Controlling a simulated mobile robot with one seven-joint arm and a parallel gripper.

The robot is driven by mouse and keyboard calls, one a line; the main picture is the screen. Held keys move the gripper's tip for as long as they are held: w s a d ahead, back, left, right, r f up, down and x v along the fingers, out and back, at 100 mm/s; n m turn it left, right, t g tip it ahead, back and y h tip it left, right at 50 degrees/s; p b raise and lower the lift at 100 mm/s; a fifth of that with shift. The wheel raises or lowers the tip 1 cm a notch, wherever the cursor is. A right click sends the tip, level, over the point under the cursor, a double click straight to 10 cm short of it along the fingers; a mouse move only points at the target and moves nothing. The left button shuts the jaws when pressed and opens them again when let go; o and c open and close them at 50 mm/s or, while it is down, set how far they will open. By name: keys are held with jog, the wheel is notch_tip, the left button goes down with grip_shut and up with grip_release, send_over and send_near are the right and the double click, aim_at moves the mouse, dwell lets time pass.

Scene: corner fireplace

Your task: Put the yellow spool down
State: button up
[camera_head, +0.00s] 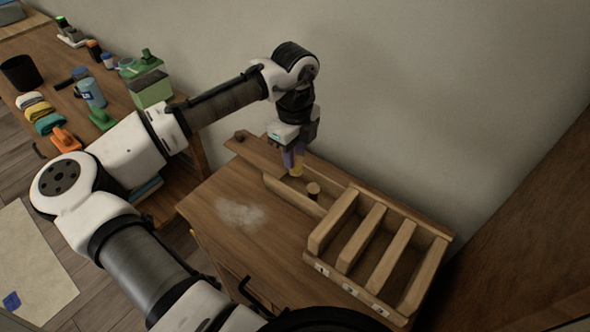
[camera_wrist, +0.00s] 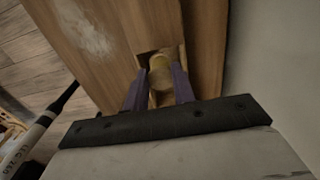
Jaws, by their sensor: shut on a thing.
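My gripper (camera_head: 293,158) points down over the left end of the wooden rack at the back of the cabinet top. The yellow spool (camera_wrist: 160,74) sits between its two purple fingers in the wrist view, and the fingers are shut on it. A little of the spool (camera_head: 296,171) shows below the fingertips in the head view. It is at a recess in the wood; I cannot tell whether it touches the bottom. The wooden rack (camera_head: 429,272) has a narrow left section and several slanted slots on the right.
A pale smudge (camera_head: 240,213) marks the otherwise clear cabinet top (camera_head: 262,250). The wall is close behind. A cluttered table (camera_head: 40,50) stands at the left.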

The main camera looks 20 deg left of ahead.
aim_at(294, 172)
jog(key=shift+f, duration=3.3)
jog(key=shift+f, duration=0.15)
jog(key=o, duration=0.6)
jog(key=shift+o, duration=0.2)
notch_tip(294, 172, up, 12)
jog(key=shift+r+b, duration=0.2)
jog(key=shift+b, duration=0.35)
